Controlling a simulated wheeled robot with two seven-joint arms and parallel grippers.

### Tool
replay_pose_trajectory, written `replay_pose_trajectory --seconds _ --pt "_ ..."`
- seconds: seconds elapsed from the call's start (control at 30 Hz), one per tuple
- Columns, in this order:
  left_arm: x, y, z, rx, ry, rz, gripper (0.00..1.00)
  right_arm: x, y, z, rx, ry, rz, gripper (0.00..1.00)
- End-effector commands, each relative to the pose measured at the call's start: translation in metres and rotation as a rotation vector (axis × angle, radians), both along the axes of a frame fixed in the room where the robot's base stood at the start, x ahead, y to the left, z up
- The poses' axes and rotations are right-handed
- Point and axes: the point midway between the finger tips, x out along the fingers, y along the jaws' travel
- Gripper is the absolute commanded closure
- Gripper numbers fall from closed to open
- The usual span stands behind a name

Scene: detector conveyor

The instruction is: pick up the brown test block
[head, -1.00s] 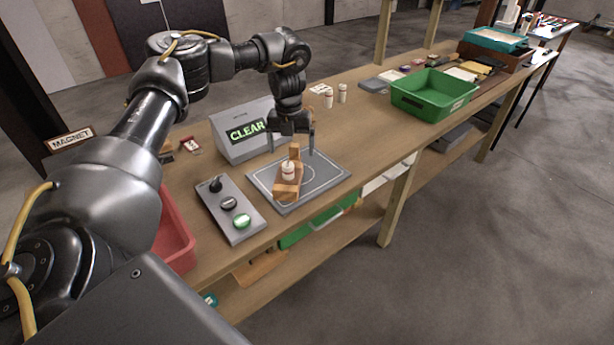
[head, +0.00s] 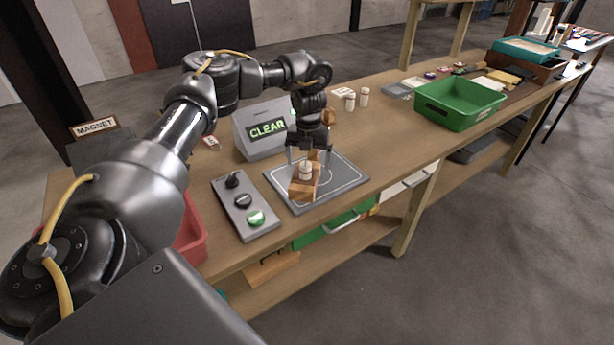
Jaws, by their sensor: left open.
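The brown test block (head: 303,190) rests on the grey square plate (head: 346,185) on the bench. It has a low body and a raised part at its far end, and a small white cylinder with a label (head: 306,173) is at its middle. My left gripper (head: 309,160) points down over the far end of the block. Its fingers are apart, one on each side of the raised part. I cannot tell whether they touch it. My right gripper is out of view.
A grey display box (head: 247,141) reading "CLEAR" stands behind the plate. A button panel (head: 239,197) lies left of it, and a red bin (head: 192,240) is at the near left. A green bin (head: 448,113) and two white bottles (head: 357,99) stand farther right.

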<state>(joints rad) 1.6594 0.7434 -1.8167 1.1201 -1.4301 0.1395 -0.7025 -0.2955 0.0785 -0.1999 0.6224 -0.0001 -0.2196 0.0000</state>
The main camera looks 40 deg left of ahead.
Motion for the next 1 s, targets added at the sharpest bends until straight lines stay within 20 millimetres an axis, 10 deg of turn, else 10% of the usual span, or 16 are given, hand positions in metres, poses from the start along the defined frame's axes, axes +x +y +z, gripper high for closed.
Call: replay_pose_trajectory --seconds 0.6,1.0 --pt "-0.004 0.003 -0.048 0.0 0.002 0.001 0.07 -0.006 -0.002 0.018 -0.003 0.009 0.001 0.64" --pt "-0.004 0.003 -0.048 0.001 0.003 0.001 0.58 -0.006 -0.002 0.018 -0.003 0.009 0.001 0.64"
